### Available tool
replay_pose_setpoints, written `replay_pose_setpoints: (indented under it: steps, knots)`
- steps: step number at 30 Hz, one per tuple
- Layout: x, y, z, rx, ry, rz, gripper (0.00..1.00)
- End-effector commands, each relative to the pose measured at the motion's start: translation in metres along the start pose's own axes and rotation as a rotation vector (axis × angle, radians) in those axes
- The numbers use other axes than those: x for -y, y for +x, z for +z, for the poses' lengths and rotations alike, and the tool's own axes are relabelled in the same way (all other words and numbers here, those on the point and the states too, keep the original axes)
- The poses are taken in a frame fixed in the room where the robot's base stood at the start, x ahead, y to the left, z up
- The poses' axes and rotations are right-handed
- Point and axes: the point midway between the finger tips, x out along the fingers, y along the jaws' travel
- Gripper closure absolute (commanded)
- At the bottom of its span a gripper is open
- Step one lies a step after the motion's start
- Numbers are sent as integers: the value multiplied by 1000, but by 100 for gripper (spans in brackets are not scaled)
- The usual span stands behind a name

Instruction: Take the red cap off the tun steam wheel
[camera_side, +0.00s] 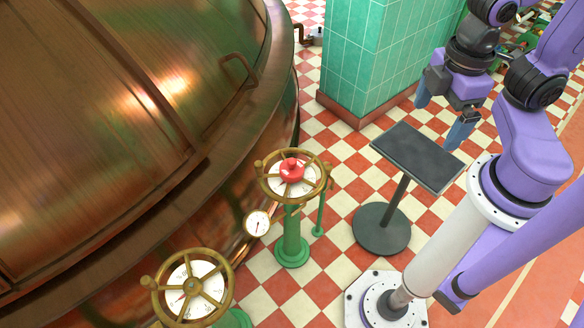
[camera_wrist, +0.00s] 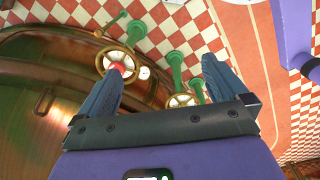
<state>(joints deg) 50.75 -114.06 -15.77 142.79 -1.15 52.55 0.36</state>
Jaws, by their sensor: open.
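A red cap (camera_side: 291,169) sits on the hub of a brass handwheel (camera_side: 262,180) on a green stand beside the copper vessel. In the wrist view the red cap (camera_wrist: 121,67) shows just beyond the tip of the left finger, which partly covers it. My gripper (camera_side: 442,112) is open and empty, with its blue fingers spread wide. It is up and to the right of the capped wheel, by the dark stand, and well apart from the cap. The fingers also show in the wrist view (camera_wrist: 160,68).
A second brass handwheel (camera_side: 193,286), with no red cap, is at the lower left. A dark-topped stand (camera_side: 418,156) stands between the capped wheel and my arm. A green tiled pillar (camera_side: 375,50) rises behind. A round gauge (camera_side: 257,223) is near the vessel (camera_side: 120,120).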

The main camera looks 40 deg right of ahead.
Motion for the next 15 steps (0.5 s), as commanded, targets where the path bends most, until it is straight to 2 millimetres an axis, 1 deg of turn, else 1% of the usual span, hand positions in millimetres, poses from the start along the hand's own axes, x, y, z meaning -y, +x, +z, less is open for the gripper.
replay_pose_setpoints:
  steps: [5, 15]
  knots:
    - [-15, 17, -16, 120, -86, 93, 0]
    - [-50, 65, -61, 383, -332, 337, 0]
